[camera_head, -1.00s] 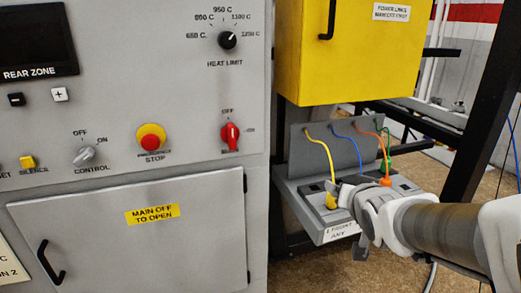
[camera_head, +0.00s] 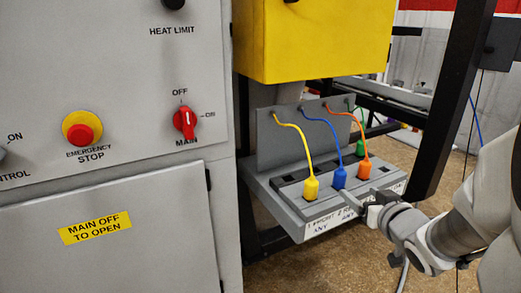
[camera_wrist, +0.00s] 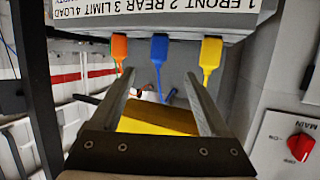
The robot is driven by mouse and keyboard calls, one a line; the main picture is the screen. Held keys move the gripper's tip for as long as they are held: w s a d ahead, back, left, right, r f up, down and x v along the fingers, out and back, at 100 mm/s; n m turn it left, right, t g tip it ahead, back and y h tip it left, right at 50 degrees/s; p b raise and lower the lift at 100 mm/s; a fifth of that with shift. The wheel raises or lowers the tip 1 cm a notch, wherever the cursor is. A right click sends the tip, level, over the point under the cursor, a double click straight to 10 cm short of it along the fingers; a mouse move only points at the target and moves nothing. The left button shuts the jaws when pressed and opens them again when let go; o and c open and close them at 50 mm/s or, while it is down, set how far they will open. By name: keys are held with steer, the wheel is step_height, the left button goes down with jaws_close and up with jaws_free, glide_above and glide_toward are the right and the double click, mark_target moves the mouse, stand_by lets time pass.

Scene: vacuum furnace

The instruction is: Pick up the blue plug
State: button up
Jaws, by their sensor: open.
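The blue plug (camera_head: 339,177) sits upright in the grey socket strip (camera_head: 270,187), between the yellow plug (camera_head: 311,189) and the orange plug (camera_head: 365,169). Its blue cord rises to the grey back plate. My gripper (camera_head: 361,201) is open and empty in front of the strip, a little below and right of the blue plug. In the wrist view, which looks upside down, the blue plug (camera_wrist: 159,48) lies beyond the fingertips and roughly centred between the two fingers. The fingers do not appear to touch it.
A green plug (camera_head: 360,147) stands behind the orange one. A yellow box (camera_head: 315,40) hangs above the strip. The grey furnace cabinet (camera_head: 150,110) with its red main switch (camera_head: 185,122) is on the left. A black post (camera_head: 450,100) stands at the right.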

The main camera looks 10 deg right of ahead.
mark_target(341, 180)
steer(key=x, duration=1.1)
steer(key=shift+f+b, duration=0.1)
steer(key=shift+b, duration=0.25)
steer(key=shift+r+b+x, duration=0.1)
steer(key=shift+b+x, duration=0.3)
steer(key=shift+x, duration=1.05)
steer(key=shift+r+b+x, duration=0.15)
steer(key=shift+b+x, duration=0.25)
steer(key=shift+x, duration=1.05)
steer(key=shift+d, duration=0.1)
steer(key=shift+c, duration=0.3)
jaws_close()
